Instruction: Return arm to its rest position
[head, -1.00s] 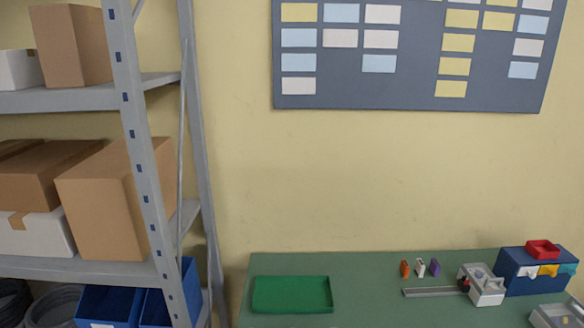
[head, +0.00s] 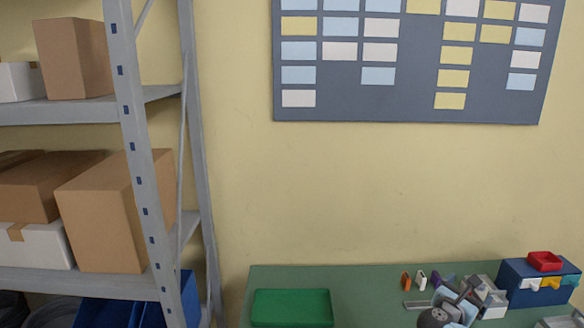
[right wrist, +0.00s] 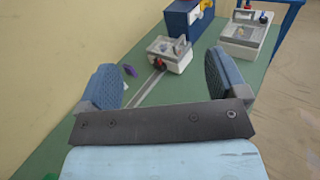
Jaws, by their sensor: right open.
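My right gripper (head: 460,290) is over the right part of the green bench in the head view. In the right wrist view its two blue fingers (right wrist: 160,70) stand wide apart with nothing between them. Beyond them is a grey socket box (right wrist: 170,54) with a rail (right wrist: 146,89) running from it. In the head view my arm partly covers this rail (head: 416,304) and box (head: 494,304). My left gripper is in neither view.
A green tray (head: 291,307) lies at the left of the bench. Orange (head: 406,280) and white (head: 421,280) pieces stand near the back. A blue drawer box (head: 540,284) carries a red tray (head: 545,261). Another socket box (right wrist: 244,36) is at right. Shelving (head: 60,112) stands left.

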